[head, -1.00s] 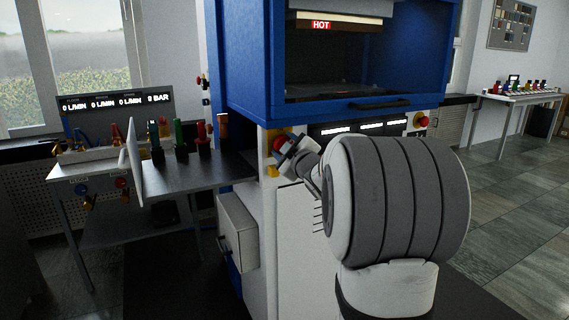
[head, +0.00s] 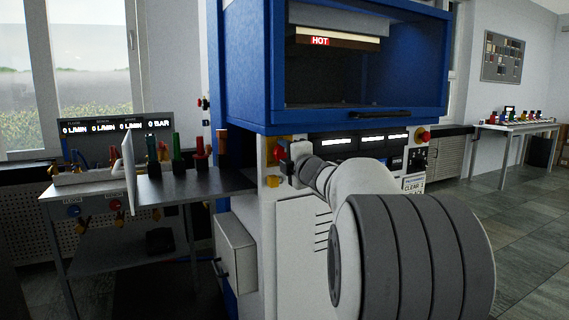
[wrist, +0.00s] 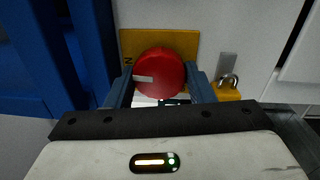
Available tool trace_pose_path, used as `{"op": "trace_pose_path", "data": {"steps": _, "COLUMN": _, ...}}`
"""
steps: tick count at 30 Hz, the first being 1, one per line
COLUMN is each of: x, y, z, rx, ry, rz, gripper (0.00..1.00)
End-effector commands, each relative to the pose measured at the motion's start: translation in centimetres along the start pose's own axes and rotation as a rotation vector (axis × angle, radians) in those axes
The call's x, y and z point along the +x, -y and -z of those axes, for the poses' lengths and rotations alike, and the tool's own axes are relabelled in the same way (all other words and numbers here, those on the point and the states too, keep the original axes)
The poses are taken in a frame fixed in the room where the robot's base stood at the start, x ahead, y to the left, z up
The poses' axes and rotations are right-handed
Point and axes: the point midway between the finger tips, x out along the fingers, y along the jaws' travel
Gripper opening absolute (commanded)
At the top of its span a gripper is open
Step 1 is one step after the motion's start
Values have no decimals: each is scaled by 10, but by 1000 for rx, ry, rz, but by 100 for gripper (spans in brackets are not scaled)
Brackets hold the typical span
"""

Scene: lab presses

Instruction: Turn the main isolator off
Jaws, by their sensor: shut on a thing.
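The main isolator is a round red knob (wrist: 160,72) on a yellow plate (wrist: 187,42), on the light front of the blue press. A white mark on the knob points left in the wrist view, towards a sideways letter N on the plate. My gripper (wrist: 160,92) is shut on the knob, one finger at each side. In the head view my gripper (head: 296,163) hides most of the knob, and only a red edge (head: 281,151) shows.
A yellow padlock (wrist: 228,91) hangs right beside the knob in the wrist view. The blue press (head: 240,60) rises above, with a HOT sign inside. A red button (head: 423,136) is farther right on the panel. A dark side table (head: 185,186) with coloured items stands left.

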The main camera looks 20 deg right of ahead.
Motion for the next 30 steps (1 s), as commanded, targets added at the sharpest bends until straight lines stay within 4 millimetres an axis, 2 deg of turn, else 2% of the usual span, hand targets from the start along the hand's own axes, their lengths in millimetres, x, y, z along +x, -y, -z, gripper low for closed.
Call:
{"op": "trace_pose_path", "data": {"steps": 9, "x": 0, "y": 0, "z": 0, "rx": -74, "ry": -6, "rz": -1, "gripper": 26}}
{"op": "trace_pose_path", "data": {"steps": 21, "x": 0, "y": 0, "z": 0, "rx": -80, "ry": -6, "rz": -1, "gripper": 26}}
{"op": "trace_pose_path", "data": {"steps": 22, "x": 0, "y": 0, "z": 0, "rx": -80, "ry": -6, "rz": -1, "gripper": 49}}
{"op": "trace_pose_path", "data": {"steps": 30, "x": 0, "y": 0, "z": 0, "rx": -79, "ry": -6, "rz": -1, "gripper": 70}}
